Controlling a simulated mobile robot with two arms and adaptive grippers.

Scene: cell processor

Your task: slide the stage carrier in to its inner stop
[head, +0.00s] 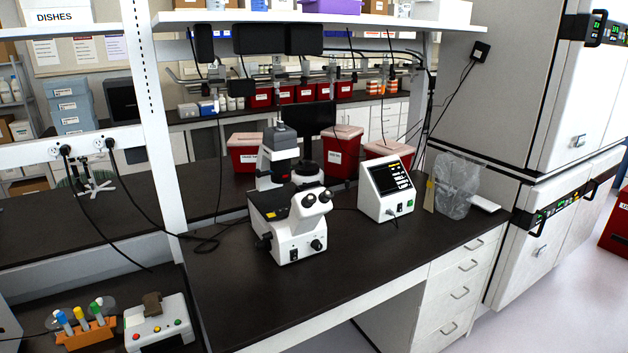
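A white microscope (296,243) with two eyepieces (316,196) stands upright on the dark bench. Its flat black stage (268,203) lies behind the eyepieces, under the grey upper column (280,150). The stage carrier cannot be told apart from the stage at this size, so how far in it sits cannot be seen. The eyepieces and front body hide part of the stage. Neither of my grippers shows in the head view.
A white control box with a screen (388,188) and a clear bag (456,190) stand right of the microscope. Red bins (341,152) stand behind. An orange tube rack (86,334) and a button box (158,325) are at lower left. The front bench is clear.

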